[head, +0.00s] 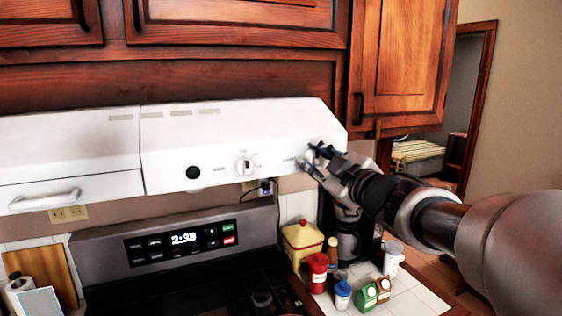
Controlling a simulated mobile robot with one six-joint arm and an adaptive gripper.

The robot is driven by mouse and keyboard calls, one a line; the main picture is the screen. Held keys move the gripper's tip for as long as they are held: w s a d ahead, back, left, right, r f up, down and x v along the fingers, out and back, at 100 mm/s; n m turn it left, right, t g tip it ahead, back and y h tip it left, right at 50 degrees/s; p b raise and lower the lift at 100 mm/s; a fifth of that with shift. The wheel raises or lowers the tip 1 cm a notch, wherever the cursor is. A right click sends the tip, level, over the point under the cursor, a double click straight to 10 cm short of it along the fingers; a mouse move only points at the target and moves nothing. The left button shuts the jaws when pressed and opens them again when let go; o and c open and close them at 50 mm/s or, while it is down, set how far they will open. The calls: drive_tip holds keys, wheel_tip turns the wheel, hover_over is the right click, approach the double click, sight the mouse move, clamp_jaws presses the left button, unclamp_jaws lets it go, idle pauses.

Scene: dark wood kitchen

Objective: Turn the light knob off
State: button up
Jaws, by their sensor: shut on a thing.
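The white range hood (225,135) hangs under the wooden cabinets in the head view. A white round knob (244,166) is on its front panel, right of a dark round spot. My gripper (313,156) is at the right end of the panel, shut on a second white knob (306,160), the light knob. The fingers partly cover this knob, so its turn position cannot be told. The printed labels beside the knobs are too small to read surely.
Below the hood is a stove with a lit display (183,238). Wooden cabinets (235,22) close off the space above. A doorway opens at the right.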

drive_tip(key=o, duration=1)
drive_tip(key=shift+o, duration=0.2)
drive_tip(key=v, duration=0.7)
drive_tip(key=shift+s, duration=0.25)
